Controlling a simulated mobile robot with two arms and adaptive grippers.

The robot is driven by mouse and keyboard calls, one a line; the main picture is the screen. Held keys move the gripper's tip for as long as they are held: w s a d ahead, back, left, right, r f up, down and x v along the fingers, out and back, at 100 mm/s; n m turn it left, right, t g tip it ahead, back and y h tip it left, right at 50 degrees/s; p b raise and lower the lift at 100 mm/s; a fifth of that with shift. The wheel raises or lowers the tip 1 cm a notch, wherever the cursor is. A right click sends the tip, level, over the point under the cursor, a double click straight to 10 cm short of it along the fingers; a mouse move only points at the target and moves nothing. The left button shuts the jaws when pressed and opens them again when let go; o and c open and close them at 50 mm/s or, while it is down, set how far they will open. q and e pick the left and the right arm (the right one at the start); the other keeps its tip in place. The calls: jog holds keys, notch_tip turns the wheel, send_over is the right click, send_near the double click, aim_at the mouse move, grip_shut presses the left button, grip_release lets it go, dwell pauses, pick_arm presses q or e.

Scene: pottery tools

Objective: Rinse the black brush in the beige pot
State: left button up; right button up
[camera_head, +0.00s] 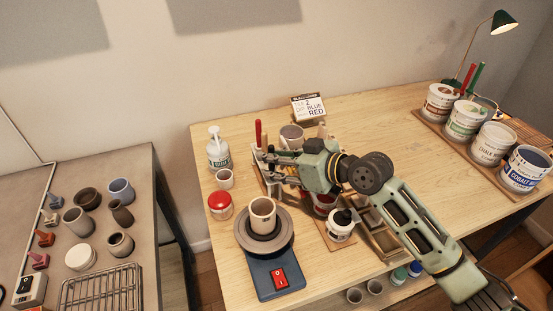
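A beige pot (262,209) stands upright on the round grey plate of a wheel with a blue base (262,272). I cannot pick out the black brush for sure. A red handle (258,134) stands upright just beyond the tip of my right gripper (268,164). The gripper reaches in from the right and points left, above the table behind the beige pot and apart from it. Its fingers are small and overlap the things behind, so I cannot tell whether they are open or hold anything. My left gripper is out of view.
A pump bottle (218,152), a small cup (224,179) and a red-lidded jar (220,206) stand at left. A white jar with a black top (341,228) stands below my arm. Large paint buckets (490,144) stand at right.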

jog(key=v, duration=1.2)
dwell(0.3)
